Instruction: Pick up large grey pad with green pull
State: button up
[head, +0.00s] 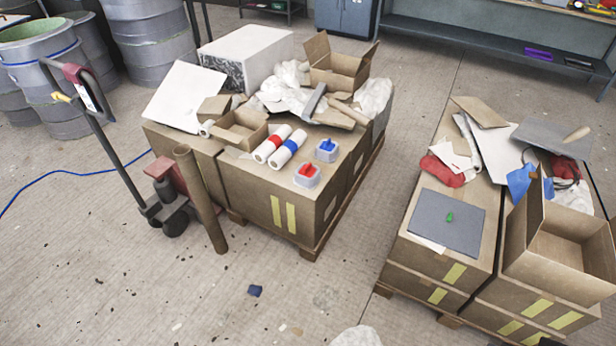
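The large grey pad (437,222) is a flat, dark grey square in the head view. It lies on top of the front left cardboard box of the right-hand stack (405,250). A white sheet (427,243) shows from under the pad's front left edge. My gripper is not in view, and nothing touches the pad from above.
A tall open carton (560,250) stands right of the pad. Paper, red cloth (447,172) and cardboard lie behind it. The left stack holds small pads with red (307,174) and blue (326,149) pulls.

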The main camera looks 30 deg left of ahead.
aim_at(456, 225)
jog(key=i+j+u, duration=0.35)
jog(key=i+u, duration=0.35)
jog(key=i, duration=0.2)
jog(key=i+u, duration=0.35)
jog(key=i, duration=0.15)
